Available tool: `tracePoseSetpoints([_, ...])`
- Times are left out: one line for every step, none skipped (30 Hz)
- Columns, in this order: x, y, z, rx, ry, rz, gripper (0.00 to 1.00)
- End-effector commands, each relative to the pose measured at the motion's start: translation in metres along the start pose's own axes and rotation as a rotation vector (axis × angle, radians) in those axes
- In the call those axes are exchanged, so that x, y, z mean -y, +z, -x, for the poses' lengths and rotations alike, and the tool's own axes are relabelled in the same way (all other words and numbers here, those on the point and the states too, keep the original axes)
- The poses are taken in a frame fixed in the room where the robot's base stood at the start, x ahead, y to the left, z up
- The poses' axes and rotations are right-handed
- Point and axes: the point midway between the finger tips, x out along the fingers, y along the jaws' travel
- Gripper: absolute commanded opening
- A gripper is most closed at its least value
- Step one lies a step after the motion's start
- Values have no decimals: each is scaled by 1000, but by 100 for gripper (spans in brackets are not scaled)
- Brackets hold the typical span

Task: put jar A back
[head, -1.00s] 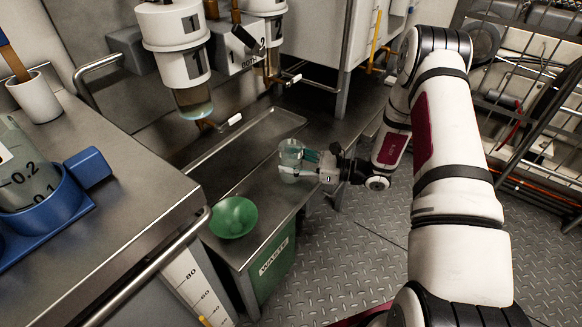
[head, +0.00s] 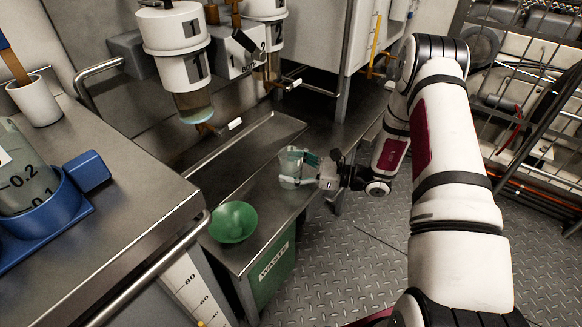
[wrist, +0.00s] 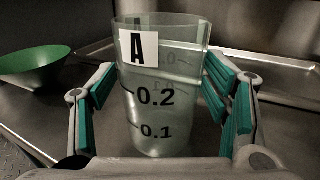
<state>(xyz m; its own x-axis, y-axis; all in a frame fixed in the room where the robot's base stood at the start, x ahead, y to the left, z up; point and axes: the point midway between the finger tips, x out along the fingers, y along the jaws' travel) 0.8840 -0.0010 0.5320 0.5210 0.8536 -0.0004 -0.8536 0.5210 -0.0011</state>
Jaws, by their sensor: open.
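Jar A (wrist: 160,90) is a clear jar with a white "A" label and marks 0.2 and 0.1. It holds some clear liquid and stands upright on the steel bench in the wrist view. It also shows in the head view (head: 290,165), beside the shallow tray. My gripper (wrist: 165,105) is open, with its teal-padded fingers on either side of the jar. A gap shows at the left finger; the right finger overlaps the jar's edge, and I cannot tell whether it touches. In the head view my gripper (head: 312,170) reaches the jar from the right.
A blue holder (head: 42,222) with another marked jar (head: 22,172) sits on the left counter. Dispenser 1 (head: 180,65) hangs over the shallow tray (head: 262,140).

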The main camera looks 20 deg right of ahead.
Motion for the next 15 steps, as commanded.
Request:
tracePoseSetpoints([2,0,9,-2,-7,-2,69])
tracePoseSetpoints([2,0,14,-2,-8,-2,69])
tracePoseSetpoints([1,1,21,-2,-7,-3,69])
tracePoseSetpoints([2,1,27,-2,-9,-3,69])
tracePoseSetpoints([2,1,33,-2,-8,-2,69])
tracePoseSetpoints([2,1,42,-3,-9,-2,69])
tracePoseSetpoints([2,1,48,-3,-8,-2,69])
tracePoseSetpoints([2,1,55,-3,-8,-2,69])
tracePoseSetpoints([2,1,63,-2,-8,-2,69])
tracePoseSetpoints([1,1,69,-2,-8,-1,69])
tracePoseSetpoints([1,2,75,-1,-8,-1,69])
tracePoseSetpoints([1,1,82,-1,-7,-1,69])
tracePoseSetpoints([1,1,88,-1,-7,-1,69])
tracePoseSetpoints([1,1,93,-1,-7,-1,69])
tracePoseSetpoints([0,1,98,-1,-6,-2,69])
